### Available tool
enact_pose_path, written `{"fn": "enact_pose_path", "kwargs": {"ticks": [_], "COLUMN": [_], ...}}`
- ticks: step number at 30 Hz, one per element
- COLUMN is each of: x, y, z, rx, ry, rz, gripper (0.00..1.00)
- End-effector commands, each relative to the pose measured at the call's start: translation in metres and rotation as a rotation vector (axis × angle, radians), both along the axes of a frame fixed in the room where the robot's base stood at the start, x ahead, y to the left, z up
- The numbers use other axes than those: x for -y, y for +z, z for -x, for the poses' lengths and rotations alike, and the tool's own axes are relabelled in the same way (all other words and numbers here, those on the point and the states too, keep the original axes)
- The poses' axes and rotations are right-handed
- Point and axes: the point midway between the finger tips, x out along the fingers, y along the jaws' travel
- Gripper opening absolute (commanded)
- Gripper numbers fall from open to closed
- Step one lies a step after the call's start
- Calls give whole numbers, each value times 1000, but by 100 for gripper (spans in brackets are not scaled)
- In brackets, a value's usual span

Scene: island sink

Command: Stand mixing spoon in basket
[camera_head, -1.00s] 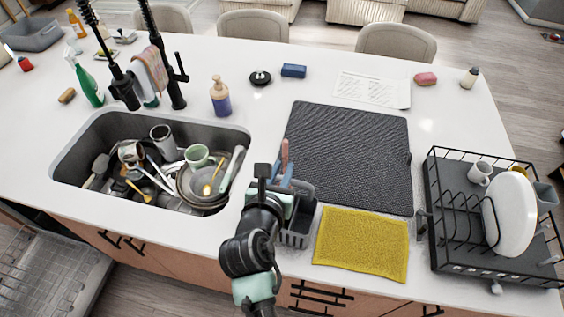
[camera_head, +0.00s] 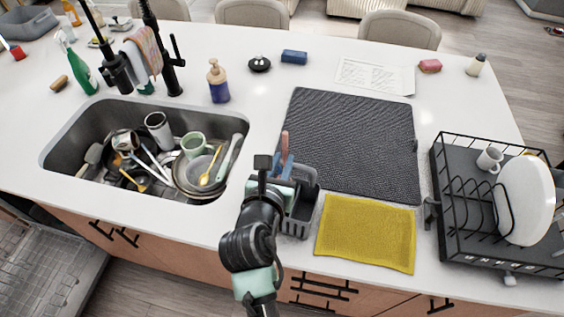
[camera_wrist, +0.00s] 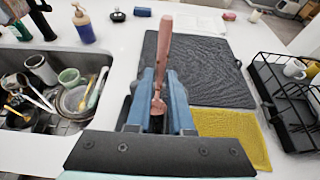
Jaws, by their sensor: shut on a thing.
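My gripper (camera_head: 284,171) is shut on the mixing spoon (camera_head: 284,142), which is reddish brown. In the wrist view the mixing spoon (camera_wrist: 163,55) sticks out between the blue fingers (camera_wrist: 158,98), with its long part pointing up and away. The basket (camera_head: 296,226) is a small grey caddy at the counter's front edge, between the sink and the yellow cloth. My gripper is over the basket's left and rear side in the head view and covers part of it. I cannot tell whether the spoon's lower end is inside the basket.
The sink (camera_head: 62,151) at left holds several dishes and utensils. A dark drying mat (camera_head: 355,145) lies behind the basket and a yellow cloth (camera_head: 365,234) to its right. A black dish rack (camera_head: 462,250) with a plate stands far right. A soap bottle (camera_head: 218,82) stands behind the sink.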

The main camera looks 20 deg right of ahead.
Motion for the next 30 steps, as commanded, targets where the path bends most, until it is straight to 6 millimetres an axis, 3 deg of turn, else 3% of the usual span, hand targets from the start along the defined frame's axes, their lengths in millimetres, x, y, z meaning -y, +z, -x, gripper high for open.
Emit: {"fn": "enact_pose_path", "kwargs": {"ticks": [30], "x": [0], "y": [-81], "z": [0], "rx": [-1], "ry": [0], "rz": [1], "gripper": [0]}}
